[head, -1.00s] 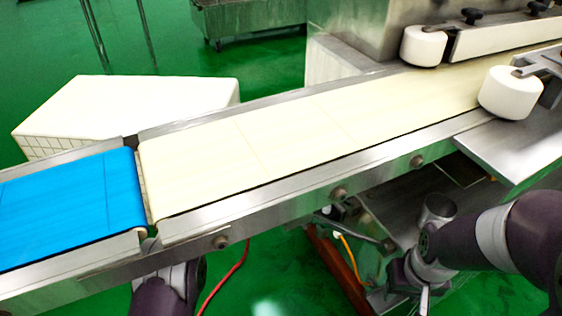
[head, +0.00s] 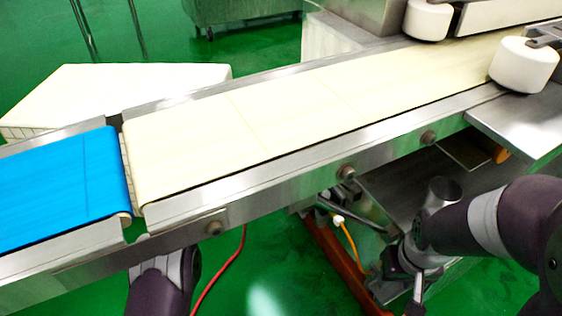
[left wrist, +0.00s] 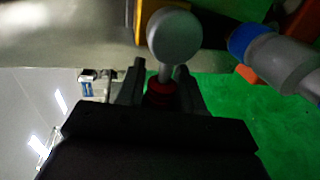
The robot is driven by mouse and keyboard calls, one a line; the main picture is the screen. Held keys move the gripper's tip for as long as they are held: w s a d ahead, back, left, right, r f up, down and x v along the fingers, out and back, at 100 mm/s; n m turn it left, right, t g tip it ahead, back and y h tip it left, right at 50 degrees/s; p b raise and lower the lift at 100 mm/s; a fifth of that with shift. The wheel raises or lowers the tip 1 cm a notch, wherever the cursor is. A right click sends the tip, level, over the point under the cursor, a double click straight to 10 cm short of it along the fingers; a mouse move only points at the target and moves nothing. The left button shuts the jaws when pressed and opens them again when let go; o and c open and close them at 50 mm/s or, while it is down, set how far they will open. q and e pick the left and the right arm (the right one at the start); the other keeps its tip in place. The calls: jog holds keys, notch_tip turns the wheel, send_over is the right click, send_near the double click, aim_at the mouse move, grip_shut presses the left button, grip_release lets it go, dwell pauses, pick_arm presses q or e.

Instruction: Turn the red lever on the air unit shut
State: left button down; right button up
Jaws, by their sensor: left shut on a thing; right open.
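In the left wrist view, a red part (left wrist: 160,92), which looks like the red lever, sits between the fingers of my left gripper (left wrist: 160,88). The gripper is shut on it. A grey round knob-like part (left wrist: 175,38) stands just beyond the fingertips and hides part of the air unit. In the head view my left arm reaches under the conveyor, and its gripper is hidden there. My right gripper (head: 418,288) is open at the lower right, below the conveyor, and seems empty.
A steel conveyor with a cream belt (head: 290,115) and a blue belt (head: 60,190) crosses above my left arm. A red hose (head: 222,270) and a brown-red post (head: 335,265) are below it. A grey cylinder with a blue ring (left wrist: 275,58) is right of the knob.

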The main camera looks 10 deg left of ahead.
pick_arm(q)
jog(key=shift+w+a+r, duration=0.2)
jog(key=shift+r, duration=0.05)
pick_arm(e)
jog(key=shift+f, duration=0.1)
pick_arm(q)
jog(key=c, duration=0.9)
grip_release()
jog(key=shift+o, duration=0.6)
jog(key=shift+f, duration=0.2)
jog(key=p+v, duration=0.7)
jog(key=v, duration=0.5)
jog(key=shift+s+a, duration=0.2)
jog(key=shift+a, duration=0.05)
pick_arm(e)
notch_tip(320, 180, up, 7)
